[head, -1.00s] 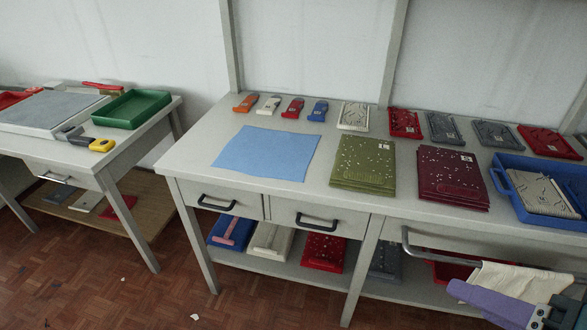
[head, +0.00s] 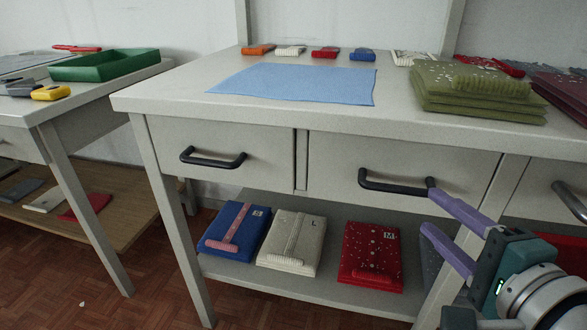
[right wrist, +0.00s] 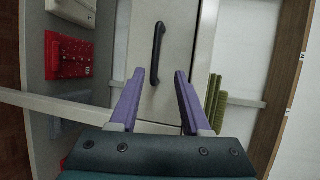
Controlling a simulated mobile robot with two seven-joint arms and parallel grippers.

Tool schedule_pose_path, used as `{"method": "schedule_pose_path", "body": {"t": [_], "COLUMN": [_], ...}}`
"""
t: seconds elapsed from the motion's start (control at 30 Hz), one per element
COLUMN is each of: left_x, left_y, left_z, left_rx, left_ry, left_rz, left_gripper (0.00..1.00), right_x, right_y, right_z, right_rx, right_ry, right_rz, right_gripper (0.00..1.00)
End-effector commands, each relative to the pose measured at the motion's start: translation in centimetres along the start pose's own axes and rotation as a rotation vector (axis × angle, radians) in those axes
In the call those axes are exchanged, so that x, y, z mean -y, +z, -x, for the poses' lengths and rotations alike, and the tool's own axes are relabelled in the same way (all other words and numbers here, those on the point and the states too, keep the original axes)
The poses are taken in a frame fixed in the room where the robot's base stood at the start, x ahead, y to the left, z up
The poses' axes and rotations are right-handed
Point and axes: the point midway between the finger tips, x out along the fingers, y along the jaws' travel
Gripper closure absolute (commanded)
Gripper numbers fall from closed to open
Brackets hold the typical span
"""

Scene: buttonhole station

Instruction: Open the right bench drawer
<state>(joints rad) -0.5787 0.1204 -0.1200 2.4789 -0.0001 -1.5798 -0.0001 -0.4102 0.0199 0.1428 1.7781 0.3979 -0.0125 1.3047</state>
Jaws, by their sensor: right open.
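The right bench drawer (head: 335,165) is shut, its front flush beside the left drawer (head: 225,140). Its dark bar handle (head: 385,187) runs level across the front. My right gripper (head: 430,206) is open, with purple fingers at the right end of this handle; the upper fingertip overlaps that end in the head view. In the right wrist view the handle (right wrist: 157,50) lies ahead of the open fingers (right wrist: 160,75), its near end showing in the gap between them. I cannot tell whether they touch it. My left gripper is out of view.
A blue cloth (head: 295,83) and a stack of green knitted pieces (head: 475,92) lie on the bench top. Folded blue, cream and red knits (head: 372,255) lie on the shelf below. A bench leg (head: 465,245) stands by my right gripper. A side table with a green tray (head: 105,65) is left.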

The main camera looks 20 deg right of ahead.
Motion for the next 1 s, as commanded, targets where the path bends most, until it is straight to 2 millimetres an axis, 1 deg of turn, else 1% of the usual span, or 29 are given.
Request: {"method": "schedule_pose_path", "body": {"t": [0.03,0.17,0.27,0.5,0.6,0.7,0.83,1.0], "left_x": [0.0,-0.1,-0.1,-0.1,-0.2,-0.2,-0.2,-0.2], "left_y": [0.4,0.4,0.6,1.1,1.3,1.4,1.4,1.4], "left_z": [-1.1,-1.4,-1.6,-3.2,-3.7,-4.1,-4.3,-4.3], "left_rx": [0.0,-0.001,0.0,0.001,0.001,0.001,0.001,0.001], "left_ry": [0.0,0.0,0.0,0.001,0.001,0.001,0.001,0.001], "left_rz": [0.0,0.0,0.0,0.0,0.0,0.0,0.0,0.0], "left_gripper": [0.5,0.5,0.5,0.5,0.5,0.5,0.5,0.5], "right_x": [-1.1,-1.1,-1.0,-1.0,-0.9,-0.9,-0.8,-0.7], "right_y": [-0.3,-0.5,-0.5,-0.6,-0.6,-0.6,-0.6,-0.6], "right_z": [-0.3,-0.8,-2.0,-6.6,-8.2,-9.3,-10.1,-10.2], "right_rx": [-0.008,-0.015,-0.015,-0.013,-0.014,-0.014,-0.014,-0.014], "right_ry": [-0.008,-0.021,-0.022,-0.022,-0.021,-0.019,-0.018,-0.018], "right_rz": [-0.015,-0.034,-0.034,-0.031,-0.031,-0.03,-0.03,-0.03], "right_gripper": [0.53,0.53,0.53,0.53,0.53,0.53,0.53,0.53]}}
